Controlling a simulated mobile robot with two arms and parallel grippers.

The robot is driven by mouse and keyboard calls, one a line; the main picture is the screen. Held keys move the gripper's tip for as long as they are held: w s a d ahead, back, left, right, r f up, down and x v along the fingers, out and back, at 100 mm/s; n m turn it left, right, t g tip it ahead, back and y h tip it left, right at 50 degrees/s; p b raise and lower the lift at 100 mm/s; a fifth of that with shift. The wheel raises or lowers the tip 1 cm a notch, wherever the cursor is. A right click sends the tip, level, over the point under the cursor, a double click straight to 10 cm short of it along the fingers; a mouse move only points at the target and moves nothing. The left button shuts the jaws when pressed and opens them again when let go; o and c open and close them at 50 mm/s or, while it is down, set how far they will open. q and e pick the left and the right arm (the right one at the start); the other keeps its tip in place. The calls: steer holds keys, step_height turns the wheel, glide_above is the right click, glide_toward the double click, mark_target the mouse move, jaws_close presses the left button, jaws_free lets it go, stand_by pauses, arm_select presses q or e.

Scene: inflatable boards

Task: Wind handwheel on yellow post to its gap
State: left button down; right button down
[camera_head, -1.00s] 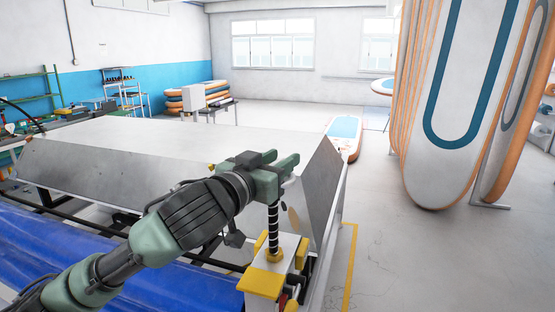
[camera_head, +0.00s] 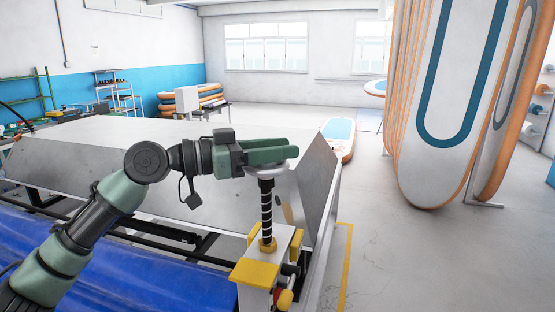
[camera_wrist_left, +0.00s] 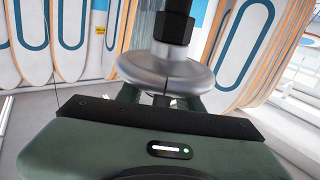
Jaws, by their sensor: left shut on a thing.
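The yellow post (camera_head: 256,272) stands at the front right corner of the metal table, with a yellow and white top. A black threaded spindle (camera_head: 266,208) rises from it and carries a silver handwheel (camera_head: 284,166). My left gripper (camera_head: 270,152) is at the top of the spindle, shut on the handwheel, and hides much of it. In the left wrist view the round handwheel (camera_wrist_left: 165,72) sits between the fingers, with a dark nut and shaft behind it. The gap on the post cannot be made out clearly. My right gripper is not in view.
A large metal table (camera_head: 110,175) with sloped sides lies behind the post. Blue sheeting (camera_head: 110,265) lies at the front left. Upright inflatable boards (camera_head: 440,110) stand at the right. The floor right of the post is open, with a yellow line (camera_head: 345,265).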

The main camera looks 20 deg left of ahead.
arm_select(q)
steer(key=shift+r+m+g+h+b, duration=0.2)
steer(key=shift+m+g+h+b, duration=0.55)
steer(key=shift+m+g, duration=0.35)
steer(key=shift+s+d+m+g+h, duration=0.15)
steer(key=shift+m+g+h, duration=0.25)
steer(key=shift+g, duration=0.4)
steer(key=shift+s+r+m+g+h, duration=0.15)
steer(key=shift+m+g, duration=0.25)
steer(key=shift+g, duration=0.2)
steer(key=shift+s+r+m+g+h, duration=0.1)
steer(key=shift+m+g, duration=0.3)
steer(key=shift+g, duration=0.2)
steer(key=m+g, duration=0.2)
steer(key=g, duration=0.1)
steer(key=g+p, duration=0.1)
steer(key=shift+s+m, duration=0.3)
steer(key=shift+m, duration=0.1)
steer(key=shift+f, duration=0.1)
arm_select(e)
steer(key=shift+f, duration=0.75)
arm_select(q)
steer(key=c, duration=0.9)
jaws_free()
steer(key=shift+c, duration=0.2)
steer(key=shift+f, duration=0.1)
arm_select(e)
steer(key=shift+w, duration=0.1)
